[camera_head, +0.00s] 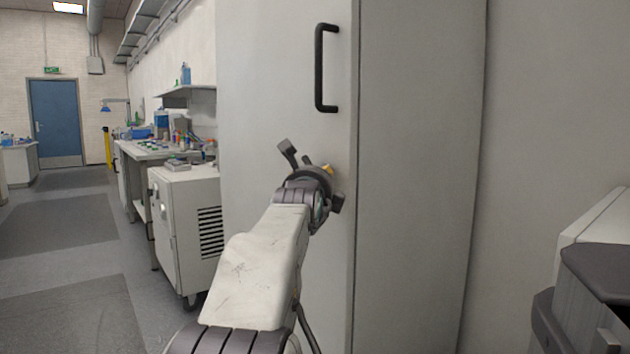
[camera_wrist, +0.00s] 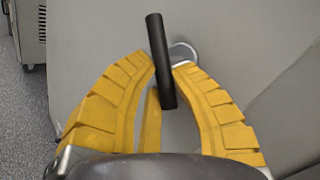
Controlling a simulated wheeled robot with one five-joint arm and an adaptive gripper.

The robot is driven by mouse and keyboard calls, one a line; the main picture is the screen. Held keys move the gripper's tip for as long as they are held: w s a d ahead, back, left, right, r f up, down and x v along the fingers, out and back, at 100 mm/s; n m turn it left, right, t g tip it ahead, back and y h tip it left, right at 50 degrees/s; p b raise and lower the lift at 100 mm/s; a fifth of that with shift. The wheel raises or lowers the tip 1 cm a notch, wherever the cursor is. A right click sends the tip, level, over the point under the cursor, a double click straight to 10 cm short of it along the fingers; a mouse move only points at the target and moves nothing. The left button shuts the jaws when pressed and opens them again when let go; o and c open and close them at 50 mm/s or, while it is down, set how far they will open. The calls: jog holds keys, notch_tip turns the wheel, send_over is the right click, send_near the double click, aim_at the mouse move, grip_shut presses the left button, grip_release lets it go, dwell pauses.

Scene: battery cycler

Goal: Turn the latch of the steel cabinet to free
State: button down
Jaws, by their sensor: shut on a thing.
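The steel cabinet (camera_head: 285,80) is a tall pale grey body with a black bar handle (camera_head: 319,68) high on its door. In the wrist view the latch (camera_wrist: 158,40) is a black bar, nearly upright in the picture with its top leaning left. A thin silver curved part (camera_wrist: 190,47) shows just behind it. My gripper (camera_head: 328,168) is at the cabinet door below the bar handle. Its yellow fingers (camera_wrist: 165,68) are shut on the latch, one on each side.
A white wheeled unit with a vent (camera_head: 185,235) stands left of the cabinet, beside a workbench (camera_head: 150,150) with small items. Grey floor (camera_head: 85,290) is clear at left. Pale and dark equipment (camera_head: 595,290) stands at lower right.

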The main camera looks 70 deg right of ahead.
jog(key=shift+f, duration=0.15)
jog(key=shift+h+b, duration=0.3)
jog(key=shift+m, duration=0.5)
jog(key=c, duration=1.3)
grip_release()
jog(key=shift+d, duration=0.1)
jog(key=v, duration=1.2)
jog(key=shift+f, duration=0.25)
